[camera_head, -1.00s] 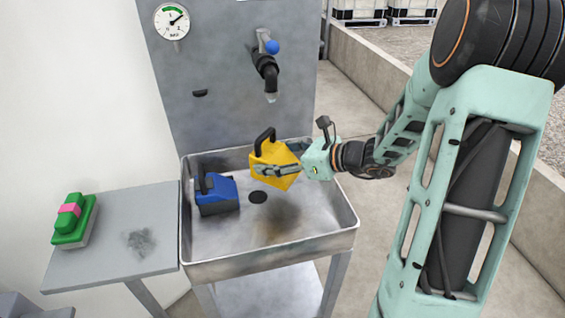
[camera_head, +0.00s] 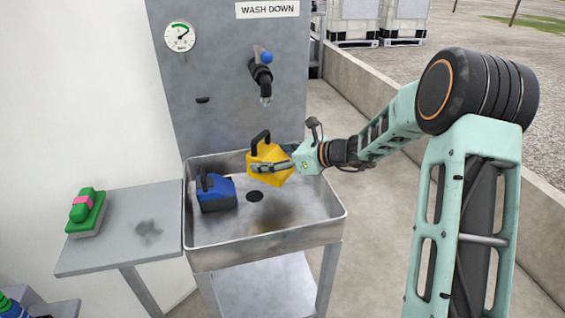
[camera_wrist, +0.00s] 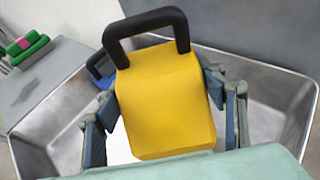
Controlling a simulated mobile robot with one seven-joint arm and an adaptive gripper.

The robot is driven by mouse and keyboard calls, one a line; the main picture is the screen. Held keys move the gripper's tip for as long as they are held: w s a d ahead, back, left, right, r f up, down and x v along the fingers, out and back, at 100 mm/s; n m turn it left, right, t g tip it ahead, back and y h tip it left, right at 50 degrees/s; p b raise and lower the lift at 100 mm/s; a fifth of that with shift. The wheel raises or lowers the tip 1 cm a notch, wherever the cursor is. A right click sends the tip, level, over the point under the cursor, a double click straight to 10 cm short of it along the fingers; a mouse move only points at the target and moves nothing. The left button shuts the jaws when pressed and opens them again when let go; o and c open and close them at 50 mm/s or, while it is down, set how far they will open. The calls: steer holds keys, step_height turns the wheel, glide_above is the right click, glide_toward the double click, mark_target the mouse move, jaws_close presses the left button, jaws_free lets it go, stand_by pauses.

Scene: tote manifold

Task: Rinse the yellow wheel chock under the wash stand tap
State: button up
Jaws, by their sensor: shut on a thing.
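The yellow wheel chock (camera_head: 268,161), with a black handle on top, is held over the right part of the wash stand basin (camera_head: 325,222). My gripper (camera_head: 272,167) is shut on it from the right; in the wrist view the chock (camera_wrist: 165,100) sits between the two fingers. The black tap (camera_head: 262,76), with a blue knob, is on the grey back panel above the chock. I see no stream of water at its spout. The chock is below the spout, apart from it.
A blue chock with a black handle (camera_head: 215,193) stands in the basin's left part. A side table (camera_head: 120,255) at left bears a green and pink brush-like object (camera_head: 86,210). A gauge (camera_head: 180,37) is on the panel. A low wall (camera_head: 375,88) runs at right.

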steer(key=s+d+r, duration=0.1)
steer(key=s+d, duration=0.1)
steer(key=s, duration=0.4)
steer(key=s+d+r, duration=0.1)
steer(key=s+r, duration=0.1)
steer(key=s, duration=0.5)
steer(key=shift+s+d, duration=0.2)
steer(key=shift+d, duration=0.15)
stand_by(0.6)
